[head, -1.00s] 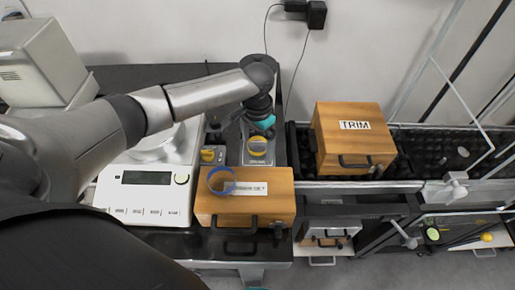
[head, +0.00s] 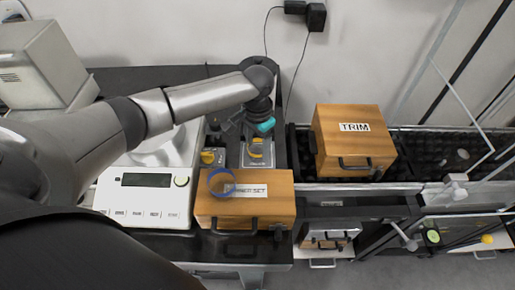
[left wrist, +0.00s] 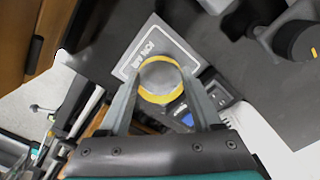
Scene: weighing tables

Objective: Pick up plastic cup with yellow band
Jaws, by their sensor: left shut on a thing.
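The plastic cup with the yellow band (left wrist: 160,77) is between the fingers of my left gripper (left wrist: 163,100) in the left wrist view. The fingers are shut on its sides. In the head view the cup (head: 255,151) shows small, over a grey labelled plate (head: 247,163) at the right end of the dark table. My left gripper (head: 255,138) comes down on it from above and partly hides it. I cannot tell whether the cup touches the plate. My right gripper is not in view.
A white scale (head: 147,195) stands left. A wooden box (head: 262,207) in front carries a blue-banded cup (head: 221,182). Another small yellow item (head: 208,157) is just left of the gripper. A wooden TRIM box (head: 350,148) stands right, past a gap.

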